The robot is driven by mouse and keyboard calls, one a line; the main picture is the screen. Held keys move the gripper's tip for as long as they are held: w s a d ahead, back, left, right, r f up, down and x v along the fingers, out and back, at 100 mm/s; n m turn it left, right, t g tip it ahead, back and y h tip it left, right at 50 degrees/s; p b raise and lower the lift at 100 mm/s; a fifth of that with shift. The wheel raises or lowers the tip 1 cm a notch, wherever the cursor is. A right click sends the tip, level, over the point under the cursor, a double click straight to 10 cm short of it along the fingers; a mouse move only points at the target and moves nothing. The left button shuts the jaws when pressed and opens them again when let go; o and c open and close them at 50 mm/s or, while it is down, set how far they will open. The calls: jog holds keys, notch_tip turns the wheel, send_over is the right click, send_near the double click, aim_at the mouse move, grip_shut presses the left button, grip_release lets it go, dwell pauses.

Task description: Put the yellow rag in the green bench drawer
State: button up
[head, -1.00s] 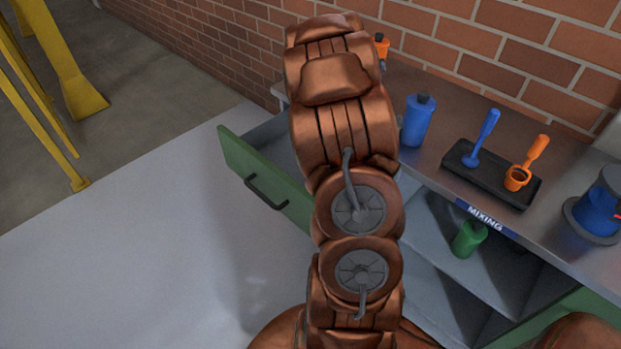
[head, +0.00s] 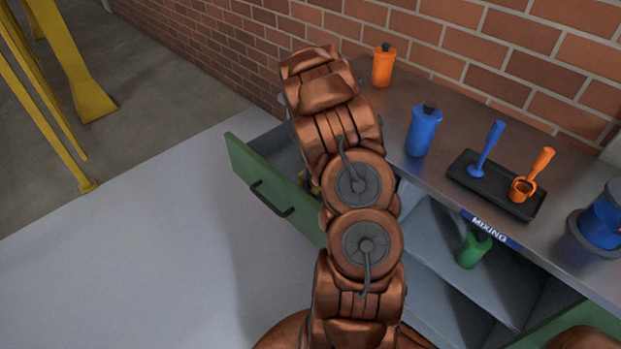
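The green bench drawer (head: 275,187) stands pulled out at the left part of the bench, its dark handle facing the floor. Part of its grey inside shows behind the front panel. A small yellowish patch (head: 314,187) shows at the drawer, right beside my arm; I cannot tell whether it is the yellow rag. No other part of a yellow rag is visible. My copper-coloured arm reaches over the drawer and covers much of it. My gripper is hidden behind the arm, so its state does not show.
On the bench top (head: 440,180) stand an orange bottle (head: 383,66), a blue bottle (head: 422,131), a black tray (head: 497,184) with blue and orange tools, and a blue spool-like object (head: 602,220). A green bottle (head: 473,249) sits on the shelf below.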

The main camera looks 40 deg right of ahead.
jog(key=shift+w+d+f, duration=0.1)
jog(key=shift+w+d, duration=0.15)
jog(key=shift+w, duration=0.5)
jog(key=shift+w+d+f, duration=0.1)
jog(key=shift+w+d, duration=0.1)
jog(key=shift+w, duration=0.5)
jog(key=shift+f+p, duration=0.65)
jog(key=shift+f, duration=1.05)
jog(key=shift+f, duration=0.15)
jog(key=o, duration=1.1)
jog(key=shift+o, duration=0.2)
